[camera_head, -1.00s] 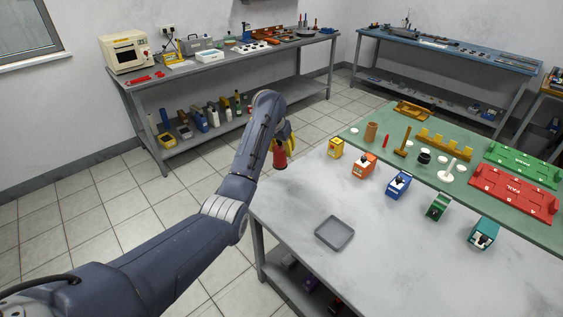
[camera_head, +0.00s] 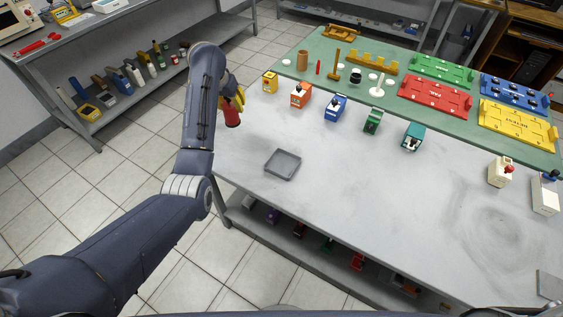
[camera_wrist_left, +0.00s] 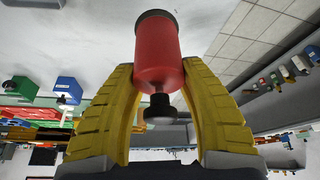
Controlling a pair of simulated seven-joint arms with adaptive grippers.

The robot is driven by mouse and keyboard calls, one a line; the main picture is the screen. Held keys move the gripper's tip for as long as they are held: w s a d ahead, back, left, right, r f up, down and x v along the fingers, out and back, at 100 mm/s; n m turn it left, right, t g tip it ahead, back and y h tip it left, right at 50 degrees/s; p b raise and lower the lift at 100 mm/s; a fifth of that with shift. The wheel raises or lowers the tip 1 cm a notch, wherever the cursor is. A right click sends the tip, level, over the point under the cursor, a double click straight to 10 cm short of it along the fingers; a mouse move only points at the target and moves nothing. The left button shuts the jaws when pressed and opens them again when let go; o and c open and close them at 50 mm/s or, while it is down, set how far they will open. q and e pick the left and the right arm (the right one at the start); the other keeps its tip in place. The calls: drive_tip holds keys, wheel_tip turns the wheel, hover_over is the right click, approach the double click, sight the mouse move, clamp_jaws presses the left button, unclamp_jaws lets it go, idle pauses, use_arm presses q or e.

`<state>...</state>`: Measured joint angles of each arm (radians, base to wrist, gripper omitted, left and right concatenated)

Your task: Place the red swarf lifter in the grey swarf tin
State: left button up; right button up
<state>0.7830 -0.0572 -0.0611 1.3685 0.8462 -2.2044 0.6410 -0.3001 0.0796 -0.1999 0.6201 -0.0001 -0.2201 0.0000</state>
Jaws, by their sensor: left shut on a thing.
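My left gripper (camera_head: 237,100) has yellow fingers and is shut on the red swarf lifter (camera_head: 231,116). It holds the lifter at the left edge of the grey-white table. In the left wrist view the red cylinder (camera_wrist_left: 159,55) sits between the yellow fingertips, with a dark end cap and a black knob toward the palm. The grey swarf tin (camera_head: 283,165) is a shallow, square, empty tray on the table, to the right of and nearer than the gripper. My right gripper is not in view.
Several coloured blocks stand in a row behind the tin, among them an orange one (camera_head: 301,96) and a blue one (camera_head: 335,108). A green mat (camera_head: 300,72) with tools and coloured trays lies behind them. The table around the tin is clear.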

use_arm(q)
drive_tip(key=s+d+f, duration=0.5)
drive_tip(key=s+d, duration=0.3)
drive_tip(key=d, duration=0.4)
wheel_tip(320, 180, up, 3)
drive_tip(key=n, duration=0.1)
hover_over(283, 162)
drive_tip(key=shift+d+f, duration=0.1)
drive_tip(key=shift+f, duration=3.95)
drive_tip(key=shift+s+f, duration=0.1)
drive_tip(key=o, duration=1.4)
drive_tip(key=shift+v, duration=3.85)
drive_tip(key=shift+d, duration=0.15)
